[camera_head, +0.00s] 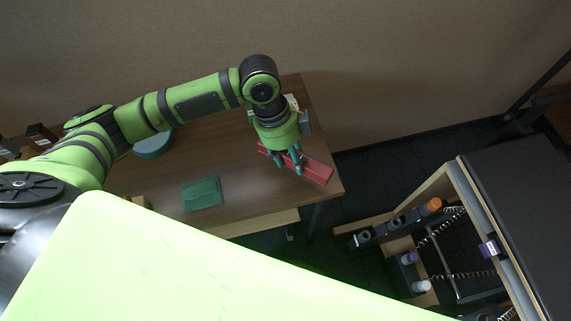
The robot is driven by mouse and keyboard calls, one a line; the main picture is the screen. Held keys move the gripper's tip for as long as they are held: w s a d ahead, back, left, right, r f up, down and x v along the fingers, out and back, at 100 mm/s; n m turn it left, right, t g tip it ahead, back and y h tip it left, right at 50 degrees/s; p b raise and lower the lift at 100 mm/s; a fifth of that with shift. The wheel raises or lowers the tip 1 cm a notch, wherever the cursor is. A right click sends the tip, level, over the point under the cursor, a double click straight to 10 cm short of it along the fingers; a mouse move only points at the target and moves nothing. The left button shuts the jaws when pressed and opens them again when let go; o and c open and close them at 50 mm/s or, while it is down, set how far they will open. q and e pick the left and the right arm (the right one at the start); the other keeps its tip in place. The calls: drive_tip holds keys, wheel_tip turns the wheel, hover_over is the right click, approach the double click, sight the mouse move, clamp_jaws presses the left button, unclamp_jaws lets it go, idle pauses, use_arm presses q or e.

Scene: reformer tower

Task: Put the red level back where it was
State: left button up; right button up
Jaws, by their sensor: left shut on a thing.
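The red level (317,171) is a long red bar near the right end of the wooden table, lying slantwise in the picture. My left gripper (287,169) reaches down from above and is shut on the level near its middle, with teal fingers on either side. Part of the level is hidden behind the fingers. I cannot tell whether the level touches the table top or is held just above it. My right gripper is not in view.
A green cloth or pouch (202,194) lies on the table (240,205). A round teal thing (153,145) stands further left. A grey-white object (303,117) is partly hidden behind my left wrist. A reformer frame (470,200) with springs stands at the right, past a floor gap.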

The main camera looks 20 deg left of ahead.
use_arm(q)
drive_tip(key=shift+s+a+f, duration=0.4)
drive_tip(key=shift+a, duration=0.1)
drive_tip(key=shift+f, duration=2)
drive_tip(key=shift+f, duration=0.1)
drive_tip(key=o, duration=1.3)
drive_tip(key=shift+c, duration=0.2)
drive_tip(key=v, duration=1.2)
